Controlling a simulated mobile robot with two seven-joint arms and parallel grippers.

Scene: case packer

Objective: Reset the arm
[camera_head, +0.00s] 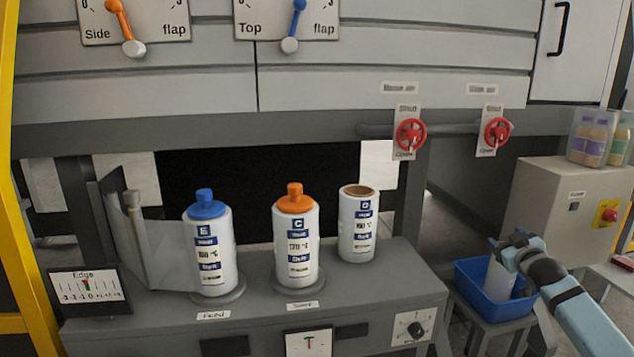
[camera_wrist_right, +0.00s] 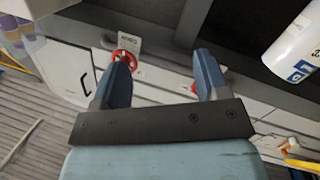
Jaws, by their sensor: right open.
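My right gripper (camera_head: 508,245) is at the right of the head view, above a blue bin (camera_head: 467,290). In the right wrist view, the two fingers of the right gripper (camera_wrist_right: 161,75) stand apart with nothing between them. A white object (camera_head: 498,279) is in the bin below the gripper and partly hidden by it; I cannot tell whether they touch. My left gripper is not in view.
On the grey bench (camera_head: 255,318) stand blue-capped bottle E (camera_head: 210,255), orange-capped bottle C (camera_head: 296,250) and open container D (camera_head: 358,228). Two red valve wheels (camera_head: 410,135) are behind. A grey box (camera_head: 545,200) with bottles on top is at right.

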